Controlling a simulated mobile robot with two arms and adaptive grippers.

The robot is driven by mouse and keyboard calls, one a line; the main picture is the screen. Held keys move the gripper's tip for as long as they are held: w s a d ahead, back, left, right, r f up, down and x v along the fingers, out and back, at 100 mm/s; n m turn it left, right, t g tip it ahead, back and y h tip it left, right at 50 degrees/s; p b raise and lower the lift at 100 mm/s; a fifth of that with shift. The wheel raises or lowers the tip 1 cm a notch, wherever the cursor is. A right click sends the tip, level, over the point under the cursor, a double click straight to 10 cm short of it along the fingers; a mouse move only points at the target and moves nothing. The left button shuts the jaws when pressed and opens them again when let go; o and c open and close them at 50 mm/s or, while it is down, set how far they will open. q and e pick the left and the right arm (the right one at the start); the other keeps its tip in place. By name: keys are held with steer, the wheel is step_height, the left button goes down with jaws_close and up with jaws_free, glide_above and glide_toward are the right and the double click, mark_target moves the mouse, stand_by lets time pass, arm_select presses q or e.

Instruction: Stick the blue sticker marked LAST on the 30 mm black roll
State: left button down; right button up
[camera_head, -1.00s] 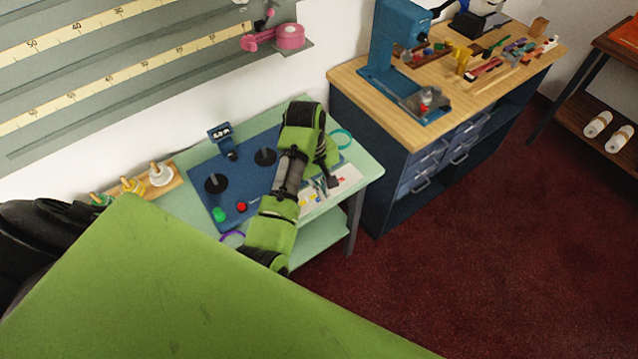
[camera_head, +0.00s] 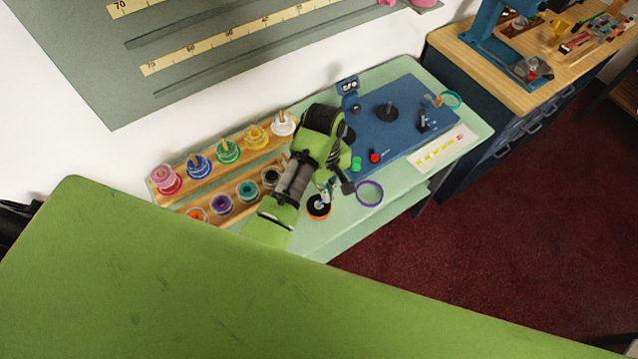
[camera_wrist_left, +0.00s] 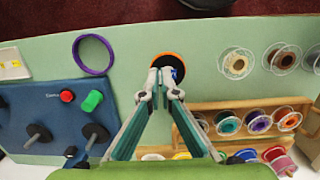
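A black roll with an orange edge (camera_head: 318,208) lies flat on the pale green table, below my left gripper. In the left wrist view the roll (camera_wrist_left: 168,60) is just past the fingertips, partly hidden by them. My left gripper (camera_wrist_left: 160,80) has its fingertips drawn together over the roll. A small blue piece (camera_wrist_left: 178,74), which looks like the blue sticker, shows at the tips; its lettering cannot be read, nor can I tell whether it touches the roll. The white sticker sheet (camera_head: 436,155) at the right shows yellow and red marks. My right gripper is not in view.
A wooden rack (camera_head: 172,196) with several coloured spools stands left of my arm. A blue mat (camera_head: 400,115) with black spindles, a red button (camera_head: 375,157) and a green one lies to the right. A purple ring (camera_head: 369,193) lies near the roll.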

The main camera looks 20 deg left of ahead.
mark_target(328, 209)
arm_select(q)
steer(key=shift+s+a+f, duration=0.1)
steer(key=shift+s, duration=0.05)
steer(key=shift+d+f, duration=0.2)
steer(key=shift+f, duration=0.75)
steer(key=shift+d+f, duration=0.15)
steer(key=shift+f, duration=0.75)
steer(key=shift+a+f, duration=0.15)
steer(key=shift+f, duration=0.6)
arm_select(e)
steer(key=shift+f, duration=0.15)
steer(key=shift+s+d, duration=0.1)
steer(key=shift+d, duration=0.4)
arm_select(q)
steer(key=shift+f, duration=0.25)
steer(key=shift+f, duration=0.15)
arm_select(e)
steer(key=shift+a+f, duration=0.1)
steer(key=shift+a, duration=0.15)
